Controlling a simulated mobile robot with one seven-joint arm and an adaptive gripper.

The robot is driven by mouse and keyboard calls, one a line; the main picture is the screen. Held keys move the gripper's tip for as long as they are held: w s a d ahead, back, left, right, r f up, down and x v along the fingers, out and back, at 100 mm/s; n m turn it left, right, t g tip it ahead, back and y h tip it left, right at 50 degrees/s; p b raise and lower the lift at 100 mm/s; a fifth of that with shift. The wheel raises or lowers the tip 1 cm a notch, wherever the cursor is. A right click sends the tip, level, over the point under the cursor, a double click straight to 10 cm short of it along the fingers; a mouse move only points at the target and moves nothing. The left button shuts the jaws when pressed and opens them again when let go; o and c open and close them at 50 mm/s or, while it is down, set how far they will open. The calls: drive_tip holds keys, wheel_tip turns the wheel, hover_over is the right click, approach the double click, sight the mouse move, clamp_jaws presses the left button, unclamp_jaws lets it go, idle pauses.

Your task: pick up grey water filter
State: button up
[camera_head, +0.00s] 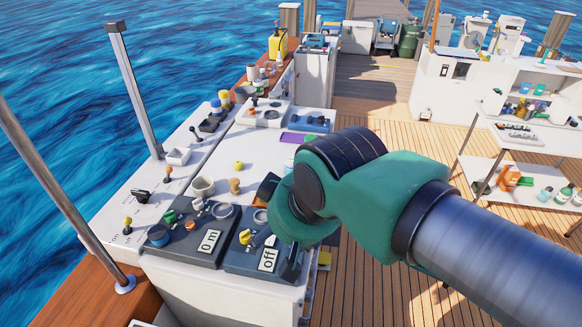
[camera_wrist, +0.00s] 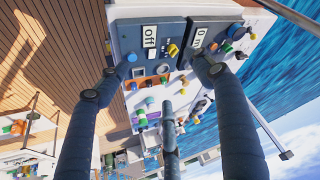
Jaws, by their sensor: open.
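I cannot pick out the grey water filter with certainty. A pale grey-beige cup-shaped piece (camera_head: 203,187) stands on the white hatch top (camera_head: 221,166) in the head view, and it may be the filter. A small tan piece (camera_head: 235,186) stands to its right. My gripper (camera_wrist: 162,75) is open in the wrist view, its dark fingers spread over the hatch with nothing held between them. In the head view my green wrist hides most of the gripper and part of the hatch's right side.
Two dark control panels, labelled "0 m" (camera_head: 209,242) and "off" (camera_head: 268,259), sit at the near edge with knobs and levers. Metal posts (camera_head: 133,85) rise at the left by the water. Wooden deck (camera_head: 385,130) lies open to the right, before a cluttered white shelf (camera_head: 520,170).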

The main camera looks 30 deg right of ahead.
drive_tip(key=shift+r, duration=0.1)
drive_tip(key=w+d+r+g+p, duration=0.1)
drive_tip(key=w+d+r+p, duration=0.15)
drive_tip(key=w, duration=0.35)
drive_tip(key=w+d+r+p, duration=0.1)
drive_tip(key=w+d+r, duration=0.15)
drive_tip(key=w, duration=0.45)
drive_tip(key=n+g+p, duration=0.1)
drive_tip(key=g+p, duration=0.4)
drive_tip(key=p, duration=0.4)
hover_over(291, 159)
wheel_tip(291, 159, down, 16)
drive_tip(key=shift+f, duration=0.2)
drive_tip(key=shift+s, duration=0.1)
drive_tip(key=shift+f+b, duration=0.45)
drive_tip(key=shift+f, duration=3.8)
